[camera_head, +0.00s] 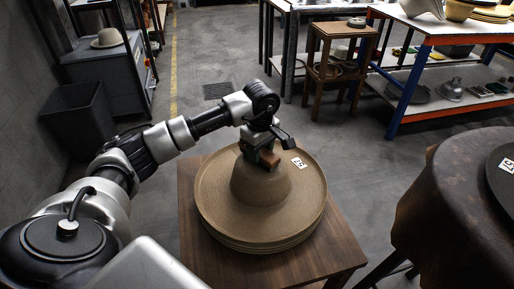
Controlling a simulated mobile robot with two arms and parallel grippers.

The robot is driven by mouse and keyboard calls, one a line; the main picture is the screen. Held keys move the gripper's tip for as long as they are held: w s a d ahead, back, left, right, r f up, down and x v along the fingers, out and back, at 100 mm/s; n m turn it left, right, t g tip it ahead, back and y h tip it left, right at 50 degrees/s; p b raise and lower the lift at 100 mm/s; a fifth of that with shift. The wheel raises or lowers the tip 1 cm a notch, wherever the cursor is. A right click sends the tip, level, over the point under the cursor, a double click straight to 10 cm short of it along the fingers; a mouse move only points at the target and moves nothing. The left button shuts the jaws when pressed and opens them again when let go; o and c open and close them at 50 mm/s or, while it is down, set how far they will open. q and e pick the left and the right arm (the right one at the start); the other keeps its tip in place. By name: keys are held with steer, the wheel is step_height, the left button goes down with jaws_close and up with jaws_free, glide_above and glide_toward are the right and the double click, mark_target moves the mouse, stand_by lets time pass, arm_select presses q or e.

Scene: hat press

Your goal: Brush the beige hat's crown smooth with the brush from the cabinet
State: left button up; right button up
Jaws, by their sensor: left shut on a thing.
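The beige hat (262,188) sits crown up on a wooden table in the middle of the camera_head view, its wide round brim spread flat. My left gripper (263,148) is over the crown and shut on the brush (268,159), a small brown block. The brush is at the top of the crown and seems to touch it, though the exact contact is hard to see. A white label (299,163) marked with dark figures lies on the brim at right. My right gripper is not in view.
The wooden table (340,248) stands on a grey floor. A dark covered round table (440,200) is close at right. A black bin (78,118) and a cabinet with another hat (107,38) are at left. A shelf bench (440,70) and wooden stand (338,55) stand behind.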

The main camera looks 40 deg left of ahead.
mark_target(268, 155)
arm_select(q)
steer(key=shift+s+d, duration=0.1)
steer(key=shift+d, duration=0.6)
steer(key=shift+s+d, duration=0.1)
steer(key=shift+d, duration=0.35)
steer(key=shift+s+d+f, duration=0.1)
steer(key=shift+d, duration=0.35)
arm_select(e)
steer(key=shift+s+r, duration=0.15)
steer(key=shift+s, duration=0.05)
arm_select(q)
steer(key=shift+a, duration=0.1)
